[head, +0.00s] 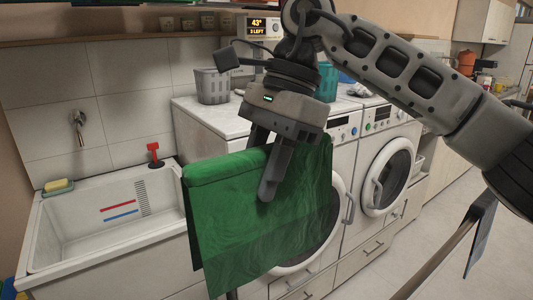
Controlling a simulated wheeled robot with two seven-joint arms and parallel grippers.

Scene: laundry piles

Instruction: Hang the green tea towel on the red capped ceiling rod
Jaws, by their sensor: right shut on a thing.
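The green tea towel (235,215) hangs in front of the washing machines, with a rounded fold along its top edge. My right gripper (268,198) comes down from above and is shut on the towel near the top fold, one finger lying over its front face. The cloth hides the other fingertip and whatever may be under the fold. I cannot make out a red capped ceiling rod. My left gripper is not in view.
A white sink (60,235) with a red-topped item (153,150) at its back corner is at left. Two front-loading machines (385,178) stand behind the towel. A grey basket (213,87) is on the worktop. A metal bar (445,262) with a dark cloth (480,235) crosses the lower right.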

